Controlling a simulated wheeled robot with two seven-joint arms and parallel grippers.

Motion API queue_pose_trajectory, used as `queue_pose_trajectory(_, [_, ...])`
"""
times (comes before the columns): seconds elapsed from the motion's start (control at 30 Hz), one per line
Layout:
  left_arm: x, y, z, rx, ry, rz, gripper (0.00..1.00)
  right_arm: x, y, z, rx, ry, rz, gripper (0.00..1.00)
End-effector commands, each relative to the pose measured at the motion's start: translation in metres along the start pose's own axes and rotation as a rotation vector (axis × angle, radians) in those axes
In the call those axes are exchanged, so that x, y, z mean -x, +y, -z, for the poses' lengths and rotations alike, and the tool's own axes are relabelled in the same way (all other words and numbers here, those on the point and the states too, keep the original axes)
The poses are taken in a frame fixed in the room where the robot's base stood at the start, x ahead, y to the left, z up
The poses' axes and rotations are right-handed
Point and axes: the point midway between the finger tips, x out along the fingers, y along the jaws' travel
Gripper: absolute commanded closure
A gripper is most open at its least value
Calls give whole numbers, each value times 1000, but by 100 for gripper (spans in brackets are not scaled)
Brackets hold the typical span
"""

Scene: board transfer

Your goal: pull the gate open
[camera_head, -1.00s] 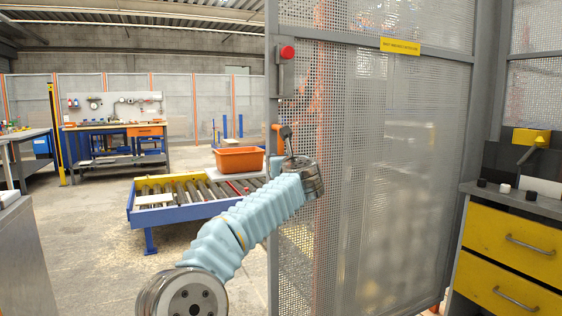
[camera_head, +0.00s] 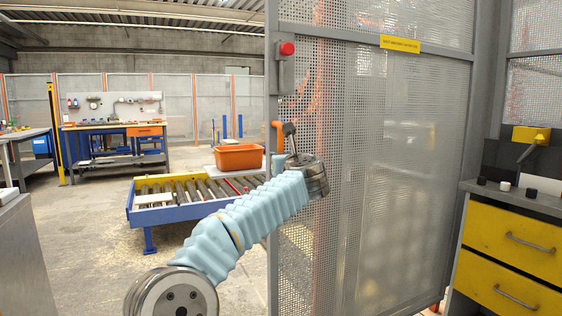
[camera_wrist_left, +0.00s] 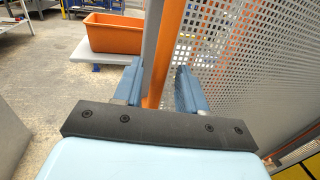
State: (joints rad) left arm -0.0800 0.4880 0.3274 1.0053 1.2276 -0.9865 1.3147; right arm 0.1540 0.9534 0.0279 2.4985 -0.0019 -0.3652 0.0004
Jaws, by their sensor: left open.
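The gate (camera_head: 385,170) is a tall grey frame with perforated mesh panels, standing across the middle and right of the head view. An upright orange handle (camera_head: 278,137) is on its left edge post. My left gripper (camera_wrist_left: 160,88) is open in the left wrist view, with its two blue fingers on either side of the orange handle (camera_wrist_left: 165,55) and a grey upright. I cannot tell whether either finger touches it. In the head view, the light blue arm reaches up to the handle and hides its lower part. My right gripper is not in view.
A red button (camera_head: 287,49) on a grey box is high on the gate's edge. A roller conveyor (camera_head: 180,198) with an orange bin (camera_head: 240,157) stands left behind the gate. A yellow drawer cabinet (camera_head: 510,245) is at right. Floor at left is open.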

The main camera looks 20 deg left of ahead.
Motion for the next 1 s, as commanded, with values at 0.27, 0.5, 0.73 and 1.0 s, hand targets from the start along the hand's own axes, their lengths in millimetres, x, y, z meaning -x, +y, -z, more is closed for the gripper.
queue_pose_trajectory(0.27, [70, 0, 3, 2, -2, 4, 59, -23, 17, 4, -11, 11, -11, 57])
queue_pose_trajectory(0.5, [106, -1, 2, 1, 0, 2, 59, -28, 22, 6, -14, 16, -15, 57])
queue_pose_trajectory(0.73, [112, 0, 1, 1, 1, 1, 59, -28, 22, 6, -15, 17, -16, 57])
queue_pose_trajectory(1.0, [112, 0, 1, 1, 1, 1, 59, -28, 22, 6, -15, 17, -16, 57])
